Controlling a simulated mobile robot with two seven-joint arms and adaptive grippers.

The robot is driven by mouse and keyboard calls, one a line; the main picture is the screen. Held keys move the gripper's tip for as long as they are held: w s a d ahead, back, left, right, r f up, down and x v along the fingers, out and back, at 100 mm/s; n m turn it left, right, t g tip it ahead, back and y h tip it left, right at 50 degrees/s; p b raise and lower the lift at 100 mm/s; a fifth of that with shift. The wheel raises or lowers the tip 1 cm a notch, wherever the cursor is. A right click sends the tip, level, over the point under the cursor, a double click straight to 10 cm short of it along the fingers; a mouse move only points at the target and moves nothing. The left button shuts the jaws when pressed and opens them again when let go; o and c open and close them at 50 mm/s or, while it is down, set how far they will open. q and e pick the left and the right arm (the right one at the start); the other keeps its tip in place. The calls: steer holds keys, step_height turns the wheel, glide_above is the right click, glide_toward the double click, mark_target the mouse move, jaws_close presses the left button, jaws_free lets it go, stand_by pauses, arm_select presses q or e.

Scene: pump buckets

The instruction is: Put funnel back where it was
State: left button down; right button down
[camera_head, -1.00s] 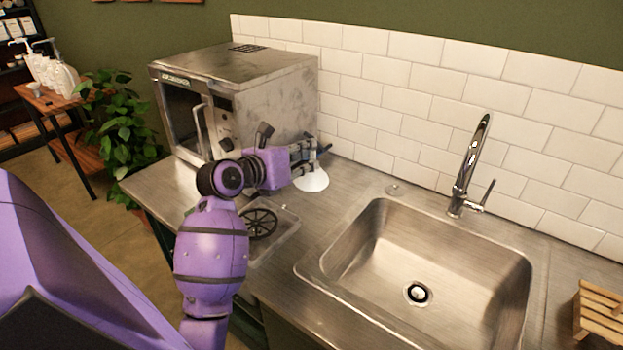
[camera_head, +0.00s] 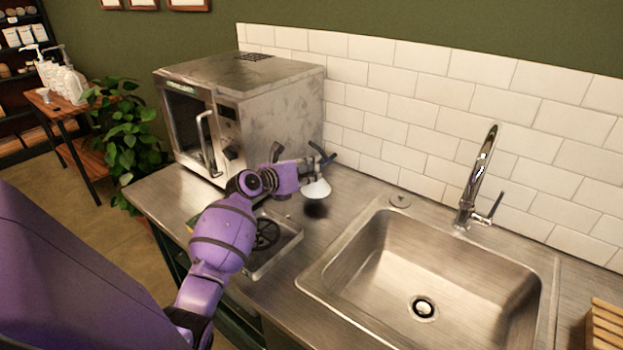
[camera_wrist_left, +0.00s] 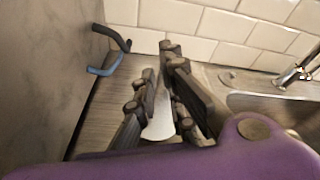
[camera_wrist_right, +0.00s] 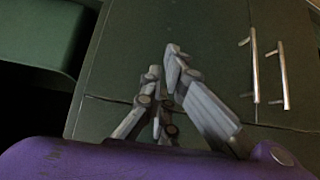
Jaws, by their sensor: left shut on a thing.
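The white funnel (camera_head: 316,188) is at the end of my left gripper (camera_head: 312,167) in the head view, wide end down. A dark shadow lies on the counter below it, so it appears to hang a little above the steel. In the left wrist view, my left gripper (camera_wrist_left: 159,62) is shut on the funnel (camera_wrist_left: 160,122), whose pale body shows between and below the fingers; the fingers hide part of it. My right gripper (camera_wrist_right: 163,62) shows only in the right wrist view, empty, with its fingertips close together, in front of dark green cabinet doors.
A steel oven (camera_head: 245,115) stands left of the funnel. A dark hook-like piece (camera_wrist_left: 113,52) with a blue part is near its side. A shallow tray (camera_head: 284,244) with a black wheel-shaped item (camera_head: 265,234) lies nearer. The sink (camera_head: 365,265) is right; the tiled wall (camera_head: 400,105) is behind.

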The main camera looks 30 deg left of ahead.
arm_select(q)
steer(key=shift+w+a+f, duration=0.15)
steer(key=shift+f, duration=0.2)
step_height(320, 180, down, 4)
steer(key=shift+w+a+r+b, duration=0.15)
steer(key=shift+r+b, duration=0.1)
steer(key=shift+b, duration=0.3)
steer(key=shift+r, duration=0.15)
steer(key=c, duration=1.8)
jaws_free()
steer(key=shift+c, duration=0.2)
